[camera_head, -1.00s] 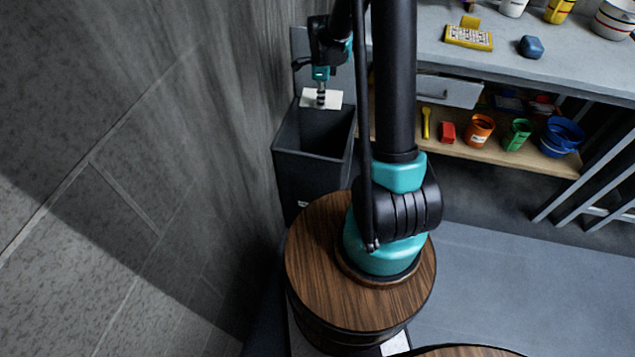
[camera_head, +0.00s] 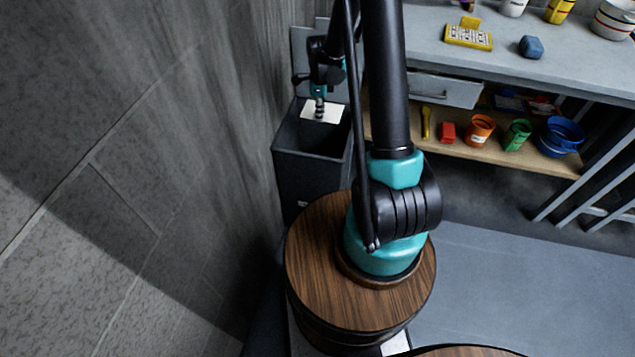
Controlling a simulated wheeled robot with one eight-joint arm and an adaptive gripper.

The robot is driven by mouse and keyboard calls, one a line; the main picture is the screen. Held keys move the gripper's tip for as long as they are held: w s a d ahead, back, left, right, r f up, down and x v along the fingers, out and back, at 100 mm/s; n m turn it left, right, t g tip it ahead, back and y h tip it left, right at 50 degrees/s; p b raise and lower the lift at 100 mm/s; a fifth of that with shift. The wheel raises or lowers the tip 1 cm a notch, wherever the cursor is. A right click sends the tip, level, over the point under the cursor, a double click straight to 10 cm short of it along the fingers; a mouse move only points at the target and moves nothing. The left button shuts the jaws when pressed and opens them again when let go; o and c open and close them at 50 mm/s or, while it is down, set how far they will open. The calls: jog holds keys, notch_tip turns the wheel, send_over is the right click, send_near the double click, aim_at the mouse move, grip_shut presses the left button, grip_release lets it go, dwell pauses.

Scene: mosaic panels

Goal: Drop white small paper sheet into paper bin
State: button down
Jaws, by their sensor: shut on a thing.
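The white small paper sheet (camera_head: 328,113) shows at the end of my gripper (camera_head: 319,112), over the back part of the bin's opening. My gripper points down and is shut on the sheet; the fingertips are small and dark here. The paper bin (camera_head: 312,178) is a dark grey, open-topped box beside the wall, with its lid raised at the back. Whether the sheet is above or just below the rim is hard to tell. My arm hides part of the bin's right side.
A grey wall (camera_head: 120,130) runs close along the left of the bin. To the right stands a workbench (camera_head: 590,65) with a yellow calculator-like item (camera_head: 468,38) and a blue block (camera_head: 531,46). Its lower shelf holds an orange cup (camera_head: 479,131), a green cup (camera_head: 517,134) and a blue bucket (camera_head: 560,137).

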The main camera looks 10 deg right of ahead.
jog(key=c, duration=1.6)
grip_release()
notch_tip(320, 180, up, 12)
